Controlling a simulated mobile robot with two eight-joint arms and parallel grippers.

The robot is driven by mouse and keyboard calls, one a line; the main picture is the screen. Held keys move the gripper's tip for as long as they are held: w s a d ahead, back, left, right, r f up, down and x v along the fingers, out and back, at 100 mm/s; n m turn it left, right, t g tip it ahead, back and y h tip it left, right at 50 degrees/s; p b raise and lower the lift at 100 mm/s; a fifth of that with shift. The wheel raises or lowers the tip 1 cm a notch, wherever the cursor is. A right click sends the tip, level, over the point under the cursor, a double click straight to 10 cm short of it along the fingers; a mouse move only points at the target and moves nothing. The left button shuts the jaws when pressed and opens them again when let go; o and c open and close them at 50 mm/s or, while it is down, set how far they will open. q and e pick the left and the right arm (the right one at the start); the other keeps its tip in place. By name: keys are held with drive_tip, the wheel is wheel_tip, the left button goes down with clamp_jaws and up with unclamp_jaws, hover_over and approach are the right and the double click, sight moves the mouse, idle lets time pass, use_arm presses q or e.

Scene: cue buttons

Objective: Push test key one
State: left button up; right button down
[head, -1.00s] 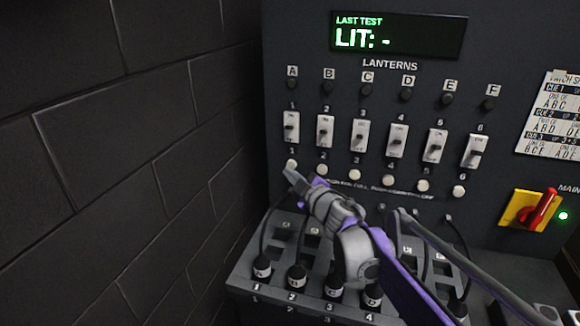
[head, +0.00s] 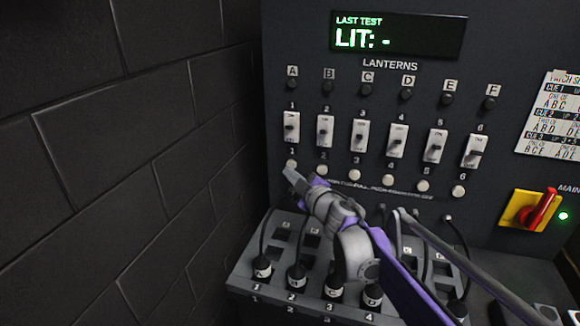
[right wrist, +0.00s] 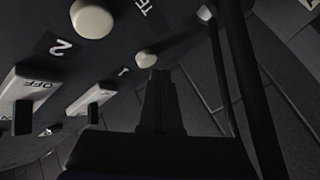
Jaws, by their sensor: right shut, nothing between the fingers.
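Test key one (head: 291,164) is a small white round button at the left end of the row under the switches. It also shows in the right wrist view (right wrist: 146,59), just beyond my fingertips. My right gripper (head: 288,173) is shut and empty, its tip just below key one in the head view. In the right wrist view the shut fingers (right wrist: 160,85) point at the key. I cannot tell whether they touch it. Test key two (head: 322,170) is to the right, and it shows large in the right wrist view (right wrist: 91,18). My left gripper is not in view.
Numbered switches (head: 325,130) stand above the keys. The display (head: 398,35) reads "LIT: -". Plugs with black cables (head: 262,267) sit in the ledge below. A red main switch (head: 540,209) is at the right. A dark block wall (head: 130,150) stands at the left.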

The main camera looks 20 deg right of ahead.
drive_tip(key=shift+w+d, duration=0.1)
idle(0.4)
drive_tip(key=shift+w+d, duration=0.15)
drive_tip(key=shift+w, duration=0.1)
drive_tip(key=shift+w+d, duration=0.15)
idle(0.5)
drive_tip(key=shift+s+a, duration=0.4)
drive_tip(key=shift+s, duration=0.15)
drive_tip(key=s+a, duration=0.3)
drive_tip(key=s, duration=0.2)
drive_tip(key=shift+a, duration=0.2)
idle(0.4)
